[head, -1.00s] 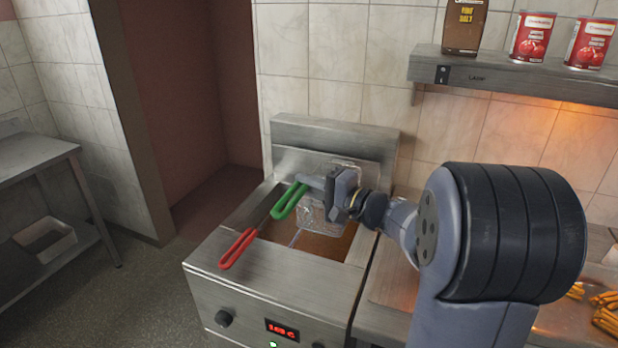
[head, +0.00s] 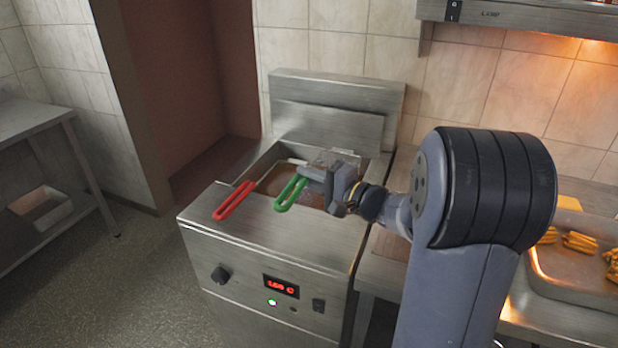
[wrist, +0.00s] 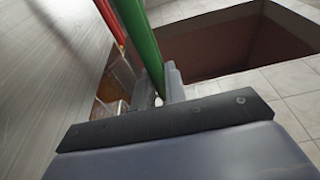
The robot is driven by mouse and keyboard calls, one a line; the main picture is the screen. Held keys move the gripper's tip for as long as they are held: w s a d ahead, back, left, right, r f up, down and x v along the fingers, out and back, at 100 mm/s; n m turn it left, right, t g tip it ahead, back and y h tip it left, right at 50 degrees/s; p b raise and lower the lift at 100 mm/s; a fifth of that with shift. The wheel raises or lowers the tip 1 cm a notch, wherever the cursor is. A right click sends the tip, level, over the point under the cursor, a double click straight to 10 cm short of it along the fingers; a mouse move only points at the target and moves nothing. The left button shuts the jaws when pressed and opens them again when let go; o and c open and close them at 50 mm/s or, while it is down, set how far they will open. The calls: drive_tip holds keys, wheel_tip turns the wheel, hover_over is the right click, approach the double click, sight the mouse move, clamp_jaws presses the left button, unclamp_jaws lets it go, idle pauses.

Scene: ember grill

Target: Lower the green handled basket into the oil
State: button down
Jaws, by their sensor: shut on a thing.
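My gripper (head: 328,182) is shut on the green handle (head: 290,193) of a wire basket. The basket's mesh (head: 335,158) shows behind the gripper at the right part of the fryer vat, partly hidden by my gripper. I cannot tell how deep it sits or whether it touches the oil. The oil (head: 312,196) shows only in small dark brown patches. A red handle (head: 234,200) lies left of the green one, over the fryer's front edge. In the wrist view, the green handle (wrist: 141,45) runs up from between my gripper's fingers (wrist: 160,86), beside the red handle (wrist: 109,20).
The steel fryer (head: 260,238) has a raised back panel (head: 330,105) and a lit red display (head: 281,286). A steel tray with fries (head: 570,290) stands at the right. A side table (head: 30,118) stands at the far left.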

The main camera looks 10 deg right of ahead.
drive_tip(key=shift+f+b, duration=3.3)
drive_tip(key=shift+b, duration=0.15)
drive_tip(key=shift+f+b, duration=0.7)
drive_tip(key=shift+b, duration=0.3)
drive_tip(key=c, duration=1.4)
unclamp_jaws()
drive_tip(key=shift+o, duration=0.2)
drive_tip(key=shift+s, duration=0.1)
